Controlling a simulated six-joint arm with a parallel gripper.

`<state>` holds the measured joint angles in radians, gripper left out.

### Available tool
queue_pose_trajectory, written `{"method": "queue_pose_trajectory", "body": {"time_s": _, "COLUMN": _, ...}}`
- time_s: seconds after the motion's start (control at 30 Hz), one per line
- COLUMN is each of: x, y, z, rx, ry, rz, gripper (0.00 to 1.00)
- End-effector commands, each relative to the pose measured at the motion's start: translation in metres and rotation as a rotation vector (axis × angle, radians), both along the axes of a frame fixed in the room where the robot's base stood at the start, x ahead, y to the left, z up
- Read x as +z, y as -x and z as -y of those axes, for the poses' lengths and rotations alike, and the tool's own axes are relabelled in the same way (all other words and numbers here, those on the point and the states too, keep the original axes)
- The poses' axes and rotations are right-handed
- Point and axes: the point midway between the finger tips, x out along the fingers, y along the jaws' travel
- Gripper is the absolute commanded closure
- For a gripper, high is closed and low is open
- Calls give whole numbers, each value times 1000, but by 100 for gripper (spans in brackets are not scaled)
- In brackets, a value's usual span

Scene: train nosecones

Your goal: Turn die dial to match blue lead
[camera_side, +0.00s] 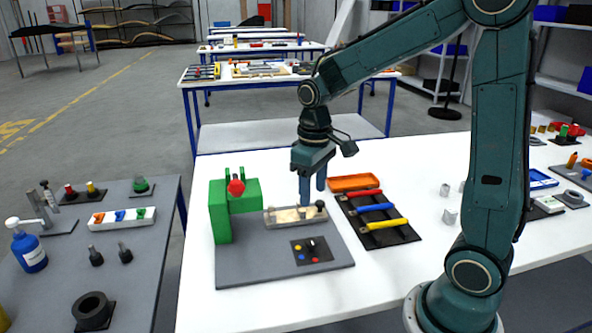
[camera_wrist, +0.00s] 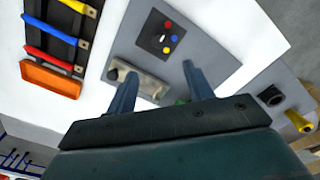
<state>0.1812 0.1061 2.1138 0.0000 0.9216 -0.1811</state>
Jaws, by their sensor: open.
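The die dial is a small black panel (camera_side: 311,251) with coloured dots, including yellow, blue and red, on the front of the grey base plate. It also shows in the wrist view (camera_wrist: 160,38), with a small white mark among the dots; where that mark points is too small to tell. My gripper (camera_side: 312,192) is open, pointing down above the pale clamped block behind the dial, touching nothing that I can see. Its two fingers (camera_wrist: 160,68) show apart in the wrist view. No thing is clearly a blue lead; a blue-handled tool (camera_side: 375,207) lies right of the plate.
A green press (camera_side: 222,205) with a red knob stands on the base plate's (camera_side: 270,270) left. Red and yellow-handled tools share a black mat beside an orange tray (camera_side: 354,183). White table is clear in front of the mat.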

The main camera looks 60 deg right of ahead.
Motion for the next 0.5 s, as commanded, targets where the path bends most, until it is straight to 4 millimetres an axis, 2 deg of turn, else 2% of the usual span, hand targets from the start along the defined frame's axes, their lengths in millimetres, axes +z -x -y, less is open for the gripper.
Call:
{"method": "queue_pose_trajectory", "body": {"time_s": 0.27, "x": -18, "y": 0, "z": 0, "rx": 0, "ry": 0, "rz": -3, "gripper": 48}}
{"method": "queue_pose_trajectory", "body": {"time_s": 0.5, "x": -51, "y": 1, "z": 0, "rx": 1, "ry": -1, "rz": -7, "gripper": 48}}
